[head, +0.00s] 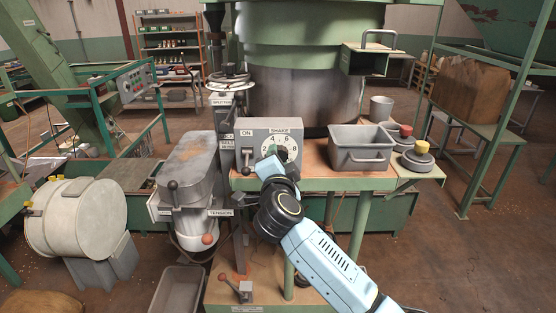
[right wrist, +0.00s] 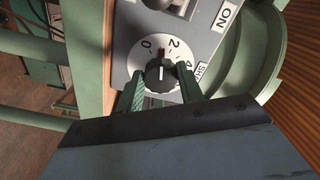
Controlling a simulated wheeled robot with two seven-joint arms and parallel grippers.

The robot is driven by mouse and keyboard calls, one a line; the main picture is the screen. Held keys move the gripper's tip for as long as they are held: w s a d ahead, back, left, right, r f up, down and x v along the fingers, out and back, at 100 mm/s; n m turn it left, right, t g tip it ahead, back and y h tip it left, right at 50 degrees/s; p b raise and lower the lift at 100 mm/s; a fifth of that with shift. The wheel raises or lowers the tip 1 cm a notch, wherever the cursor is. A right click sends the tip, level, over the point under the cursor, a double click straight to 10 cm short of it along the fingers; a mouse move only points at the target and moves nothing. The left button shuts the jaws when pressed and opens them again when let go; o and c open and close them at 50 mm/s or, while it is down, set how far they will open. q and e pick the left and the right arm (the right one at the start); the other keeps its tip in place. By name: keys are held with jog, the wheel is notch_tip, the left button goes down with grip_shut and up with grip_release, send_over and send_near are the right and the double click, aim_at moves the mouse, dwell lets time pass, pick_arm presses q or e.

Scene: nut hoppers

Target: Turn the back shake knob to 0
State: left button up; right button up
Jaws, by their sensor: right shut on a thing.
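The shake knob (right wrist: 161,76) is black with a white line, set on a white dial (right wrist: 143,55) numbered from 0 upward. In the right wrist view its line and a red mark point between 0 and 2. The dial also shows in the head view (head: 292,150) on a grey panel marked SHAKE and ON, where my gripper partly hides it. My right gripper (right wrist: 162,92) is shut on the knob, with one green finger on each side. My left gripper is not in view.
A black-knobbed lever (head: 247,157) stands beside the dial under the ON label. A grey bin (head: 361,158) and weights (head: 417,160) sit on the bench to the right. A grey tension housing (head: 188,165) stands to the left. A large green hopper (head: 305,50) rises behind.

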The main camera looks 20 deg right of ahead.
jog(key=n, duration=0.5)
jog(key=shift+f+n, duration=0.15)
jog(key=shift+n, duration=0.25)
jog(key=shift+d, duration=0.1)
dwell(0.3)
jog(key=o, duration=1)
jog(key=b+v, duration=0.1)
jog(key=v, duration=1.2)
jog(key=shift+s, duration=0.2)
